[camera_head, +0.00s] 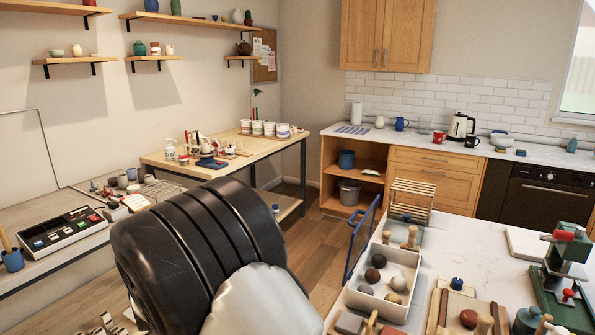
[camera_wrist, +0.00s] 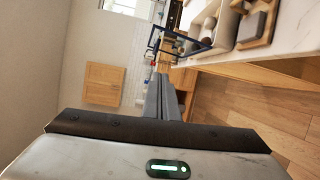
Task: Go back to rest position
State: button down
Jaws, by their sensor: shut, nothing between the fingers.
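My gripper (camera_wrist: 161,78) shows in the wrist view, where its two grey fingers lie together, shut and empty. It points out into the room in the open air, beside the edge of the white-topped table (camera_wrist: 288,55), and I see it touching nothing. In the head view a black ribbed and white part of my own arm fills the lower middle. The gripper's fingers cannot be made out there.
The white-topped table (camera_head: 455,250) at the right holds a box of several balls (camera_head: 352,296), a wooden rack (camera_head: 412,188) and a green press (camera_head: 560,285). A workbench with a control panel (camera_head: 62,233) stands at the left. Wooden floor (camera_head: 325,240) lies open between.

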jog(key=s+d+r+m+g+y+p, duration=0.2)
jog(key=s+d+r+m+g, duration=0.15)
jog(key=s+d, duration=0.45)
jog(key=s+d+r+m+g+y+p, duration=0.25)
jog(key=s+d+g, duration=0.2)
jog(key=d, duration=0.75)
jog(key=s+r+m+t+y+p, duration=0.1)
jog(key=s+r+y, duration=0.2)
jog(key=s, duration=0.3)
jog(key=s+r+m+t+y+p, duration=0.1)
jog(key=s+r+m+y, duration=0.1)
jog(key=s+y, duration=0.3)
jog(key=shift+s+r+p, duration=0.3)
jog(key=shift+s+r, duration=0.5)
jog(key=shift+s, duration=0.1)
jog(key=shift+w+a, duration=0.1)
jog(key=shift+a, duration=0.05)
